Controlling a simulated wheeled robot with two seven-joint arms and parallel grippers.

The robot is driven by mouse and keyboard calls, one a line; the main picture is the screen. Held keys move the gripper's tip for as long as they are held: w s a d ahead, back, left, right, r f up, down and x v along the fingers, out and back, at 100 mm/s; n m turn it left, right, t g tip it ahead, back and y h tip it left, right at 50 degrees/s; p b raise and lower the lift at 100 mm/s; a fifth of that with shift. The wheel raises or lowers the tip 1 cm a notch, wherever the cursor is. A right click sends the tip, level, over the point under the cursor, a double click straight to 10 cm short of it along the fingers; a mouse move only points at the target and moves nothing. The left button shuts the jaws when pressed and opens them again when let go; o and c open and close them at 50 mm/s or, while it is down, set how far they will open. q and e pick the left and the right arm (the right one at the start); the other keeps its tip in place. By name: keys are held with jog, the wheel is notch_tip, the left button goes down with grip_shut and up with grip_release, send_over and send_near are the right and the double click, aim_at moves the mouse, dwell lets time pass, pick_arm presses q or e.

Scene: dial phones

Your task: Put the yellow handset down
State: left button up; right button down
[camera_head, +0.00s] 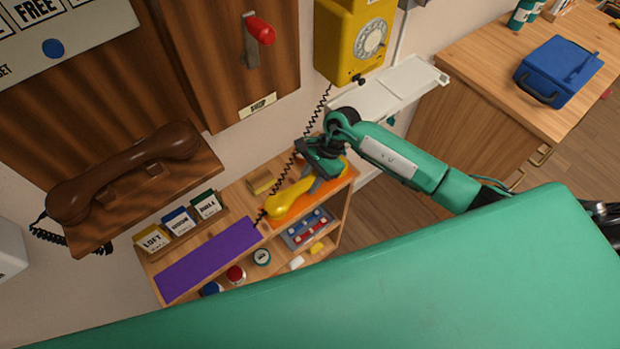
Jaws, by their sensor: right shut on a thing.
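The yellow handset (289,202) is at the right end of the low wooden shelf unit, over an orange mat (342,178). My right gripper (326,172) is shut on the handset from above, and its wrist hides part of it. I cannot tell whether the handset touches the mat. A dark coiled cord (301,152) runs from near the handset up to the yellow dial phone (358,45) on the wall. My left gripper is not in view.
A purple mat (208,262) lies left of the orange one. Small labelled boxes (181,222) stand behind it. A brown handset (124,172) rests on a wooden ledge at left. A red-handled lever (260,31) is above. A blue case (556,72) sits on the right-hand desk.

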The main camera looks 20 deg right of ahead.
jog(key=shift+f, duration=0.2)
jog(key=c, duration=1.1)
grip_release()
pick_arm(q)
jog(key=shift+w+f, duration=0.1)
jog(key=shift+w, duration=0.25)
pick_arm(e)
jog(key=shift+r, duration=0.1)
